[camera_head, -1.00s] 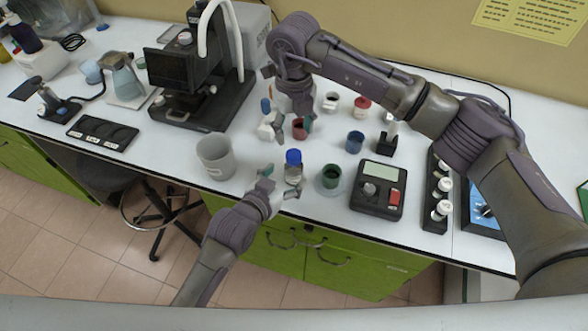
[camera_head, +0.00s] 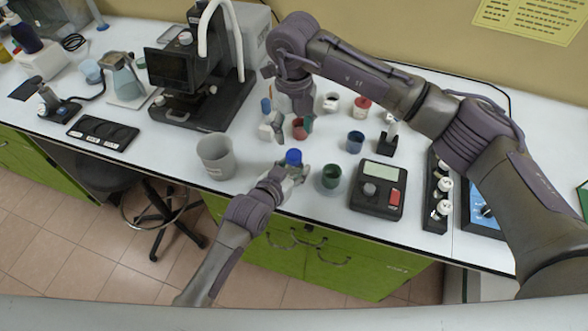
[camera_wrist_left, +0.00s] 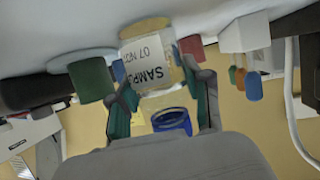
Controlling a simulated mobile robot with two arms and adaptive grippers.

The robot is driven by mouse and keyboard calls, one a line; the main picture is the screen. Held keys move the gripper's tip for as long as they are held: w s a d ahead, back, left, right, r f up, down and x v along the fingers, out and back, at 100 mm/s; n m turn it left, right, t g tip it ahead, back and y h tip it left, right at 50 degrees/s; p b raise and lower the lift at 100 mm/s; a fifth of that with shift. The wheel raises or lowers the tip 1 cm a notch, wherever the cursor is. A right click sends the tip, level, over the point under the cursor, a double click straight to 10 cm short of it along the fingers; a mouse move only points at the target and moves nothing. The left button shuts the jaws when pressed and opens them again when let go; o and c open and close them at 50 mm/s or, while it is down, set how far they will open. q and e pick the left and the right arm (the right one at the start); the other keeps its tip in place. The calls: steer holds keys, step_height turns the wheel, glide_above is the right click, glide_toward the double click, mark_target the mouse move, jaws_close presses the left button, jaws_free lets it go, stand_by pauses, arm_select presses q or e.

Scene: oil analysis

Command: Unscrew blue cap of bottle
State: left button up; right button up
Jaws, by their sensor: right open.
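The clear sample bottle with a blue cap (camera_head: 293,156) stands near the front edge of the bench. In the left wrist view, which is upside down, its white printed label (camera_wrist_left: 150,62) and blue cap (camera_wrist_left: 172,121) show. My left gripper (camera_head: 290,173) is at the bottle, below the cap. Its fingers (camera_wrist_left: 163,95) lie on both sides of the bottle; I cannot tell whether they press on it.
A grey beaker (camera_head: 216,157) stands left of the bottle and a green cup (camera_head: 331,176) right of it, both close. A blue cup (camera_head: 355,142) and a dark meter (camera_head: 377,189) are further right. A black instrument (camera_head: 190,100) stands at the back left.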

mark_target(294, 154)
arm_select(q)
jaws_close()
arm_select(e)
steer(key=m, duration=2.2)
steer(key=shift+m, duration=0.3)
steer(key=shift+f, duration=4)
